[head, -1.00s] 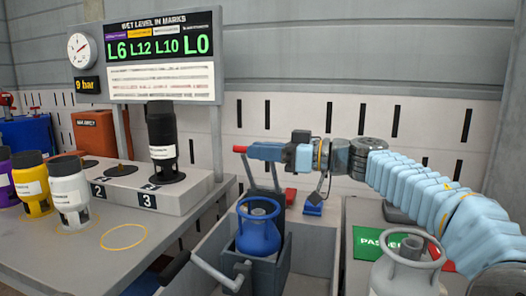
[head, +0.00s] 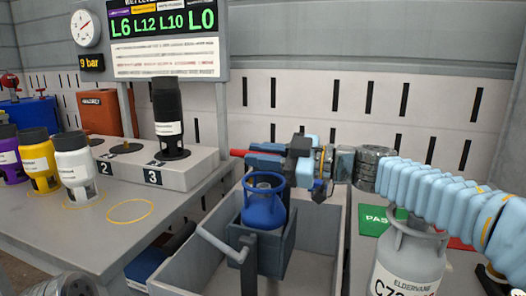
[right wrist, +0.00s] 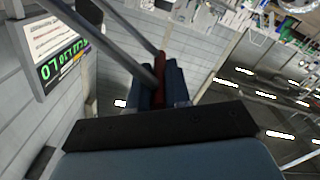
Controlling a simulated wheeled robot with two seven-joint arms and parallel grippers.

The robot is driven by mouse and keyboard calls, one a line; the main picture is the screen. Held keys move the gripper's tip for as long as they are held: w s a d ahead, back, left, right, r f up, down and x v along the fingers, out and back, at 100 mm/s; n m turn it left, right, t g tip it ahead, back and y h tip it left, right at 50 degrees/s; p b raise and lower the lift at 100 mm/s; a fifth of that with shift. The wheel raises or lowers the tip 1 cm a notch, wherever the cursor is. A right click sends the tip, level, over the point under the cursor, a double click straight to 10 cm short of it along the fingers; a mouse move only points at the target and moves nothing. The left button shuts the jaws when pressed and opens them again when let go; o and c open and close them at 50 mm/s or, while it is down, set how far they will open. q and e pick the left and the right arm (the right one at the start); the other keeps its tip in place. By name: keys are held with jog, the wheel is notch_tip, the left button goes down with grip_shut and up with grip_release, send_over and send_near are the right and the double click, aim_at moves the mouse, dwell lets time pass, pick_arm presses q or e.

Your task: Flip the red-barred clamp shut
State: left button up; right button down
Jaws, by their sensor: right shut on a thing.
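The clamp's red bar (head: 238,153) sticks out to the left of my right gripper (head: 262,160) in the head view. My right gripper is shut on it. In the right wrist view the red bar (right wrist: 161,68) lies between the blue fingers (right wrist: 160,95), with two grey clamp arms (right wrist: 130,65) running to the upper left. The blue cylinder (head: 264,210) stands upright in a grey cradle (head: 268,250), just below and in front of the gripper. The clamp's lower part is hidden behind gripper and cylinder. My left gripper is not in view.
A grey handle (head: 220,245) sticks out left of the cradle, inside an open grey bin (head: 325,225). A large grey cylinder (head: 408,255) stands at right, under my right arm, beside a green pad (head: 378,220). Several cylinders stand on the left table (head: 110,240).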

jog(key=c, duration=1.1)
grip_release()
jog(key=shift+d, duration=0.1)
jog(key=v, duration=1.3)
jog(key=shift+d, duration=0.3)
